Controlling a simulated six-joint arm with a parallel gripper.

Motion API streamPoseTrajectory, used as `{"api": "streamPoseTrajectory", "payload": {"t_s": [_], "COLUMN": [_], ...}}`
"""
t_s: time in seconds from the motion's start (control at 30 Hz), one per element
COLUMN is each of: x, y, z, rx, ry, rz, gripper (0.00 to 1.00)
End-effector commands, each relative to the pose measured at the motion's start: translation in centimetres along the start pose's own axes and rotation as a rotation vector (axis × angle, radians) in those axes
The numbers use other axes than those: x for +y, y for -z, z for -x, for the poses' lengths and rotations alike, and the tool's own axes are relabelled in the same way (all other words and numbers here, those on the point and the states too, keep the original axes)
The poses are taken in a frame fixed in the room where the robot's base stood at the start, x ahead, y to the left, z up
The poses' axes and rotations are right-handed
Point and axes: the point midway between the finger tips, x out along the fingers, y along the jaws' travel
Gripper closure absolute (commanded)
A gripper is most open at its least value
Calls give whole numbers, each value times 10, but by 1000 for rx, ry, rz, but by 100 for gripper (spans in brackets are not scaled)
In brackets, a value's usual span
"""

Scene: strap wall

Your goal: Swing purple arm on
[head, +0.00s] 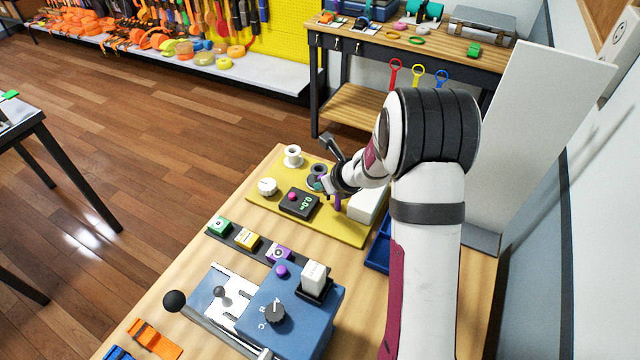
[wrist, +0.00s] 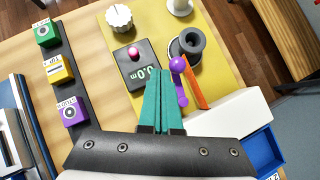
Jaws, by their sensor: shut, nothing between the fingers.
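The purple arm (wrist: 179,82) is a short bar with rounded ends on the yellow board (head: 343,229). In the wrist view it lies just right of my gripper's fingertips, beside an orange bar (wrist: 196,91). Only a bit of the purple arm (head: 337,203) shows in the head view, partly hidden by my gripper. My gripper (wrist: 164,72) has teal fingers, which are shut with nothing between them. It is low over the board; I cannot tell whether a fingertip touches the purple arm.
A black display box (head: 299,203) with a pink knob, a white dial (head: 267,187), a white spool (head: 292,156) and a dark ring (wrist: 187,45) stand around my gripper. A white block (head: 367,203) is close on the right. A blue tray (head: 378,252) and blue machine (head: 300,315) are nearer.

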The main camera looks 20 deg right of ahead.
Motion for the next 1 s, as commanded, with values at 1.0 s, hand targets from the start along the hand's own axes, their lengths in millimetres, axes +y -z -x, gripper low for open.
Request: {"api": "streamPoseTrajectory", "payload": {"t_s": [1.0], "x": [89], "y": [-15], "z": [98], "rx": [0], "ry": [0], "rz": [0], "gripper": [100]}}
